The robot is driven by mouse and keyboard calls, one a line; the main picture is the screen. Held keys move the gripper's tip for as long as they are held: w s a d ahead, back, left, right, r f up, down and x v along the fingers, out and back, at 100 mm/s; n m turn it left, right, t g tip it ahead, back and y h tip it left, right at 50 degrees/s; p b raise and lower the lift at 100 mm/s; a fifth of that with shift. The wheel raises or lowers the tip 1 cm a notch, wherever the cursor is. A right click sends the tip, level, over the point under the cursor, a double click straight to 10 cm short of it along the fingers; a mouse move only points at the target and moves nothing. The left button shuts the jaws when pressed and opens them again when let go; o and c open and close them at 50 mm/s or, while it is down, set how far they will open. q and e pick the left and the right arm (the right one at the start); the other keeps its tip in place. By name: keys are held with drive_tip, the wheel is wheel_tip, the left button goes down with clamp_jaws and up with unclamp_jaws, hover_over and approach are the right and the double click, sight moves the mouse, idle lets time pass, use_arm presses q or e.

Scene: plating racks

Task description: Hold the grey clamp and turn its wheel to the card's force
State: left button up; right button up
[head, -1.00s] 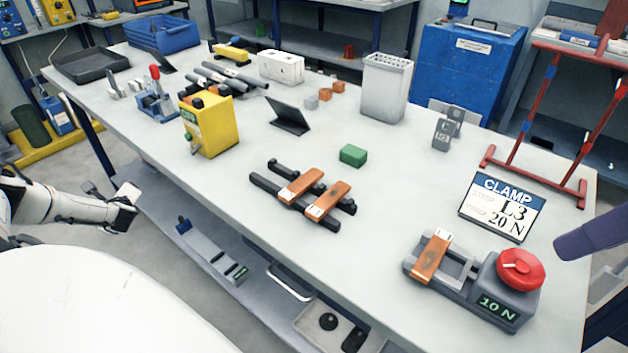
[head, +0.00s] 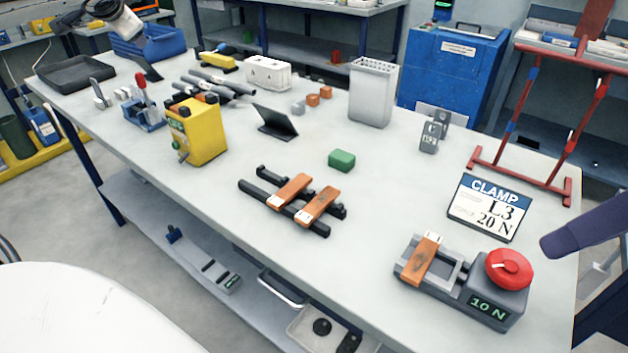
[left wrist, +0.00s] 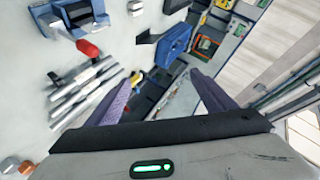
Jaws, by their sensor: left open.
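The grey clamp (head: 478,306) stands at the table's front right, with an orange bar (head: 424,259) lying across its jaw end. Its red wheel (head: 509,268) is on top of the right end, and its display reads 10 N. The card (head: 489,208) behind it reads CLAMP, L3, 20 N. My right gripper (head: 582,231) shows as a purple finger at the right edge, close to the wheel but apart from it; the rest is out of frame. My left gripper (head: 78,18) is raised over the far left. Its purple fingers (left wrist: 160,104) are apart and empty in the left wrist view.
Two dark rails with orange bars (head: 294,189) lie mid-table, with a green block (head: 341,160) behind them. A yellow box (head: 203,132), a tablet (head: 274,123) and a white bin (head: 373,93) stand farther back. A red rack (head: 520,186) stands behind the card. The table's front middle is clear.

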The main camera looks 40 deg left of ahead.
use_arm(q)
drive_tip(key=w+d+r+t+h, duration=0.2)
drive_tip(key=d+r, duration=0.4)
drive_tip(key=d, duration=0.4)
drive_tip(key=w+d+r+t+h, duration=0.25)
drive_tip(key=d+r, duration=0.35)
drive_tip(key=d, duration=0.4)
drive_tip(key=w+d+r+t+h, duration=0.2)
drive_tip(key=d+r+h, duration=0.1)
drive_tip(key=d+r, duration=0.55)
drive_tip(key=m+g+h, duration=0.8)
drive_tip(key=m+g, duration=0.5)
drive_tip(key=m, duration=0.6)
approach(478, 267)
wheel_tip(478, 267, down, 2)
drive_tip(key=x, duration=1)
drive_tip(key=shift+d, duration=0.45)
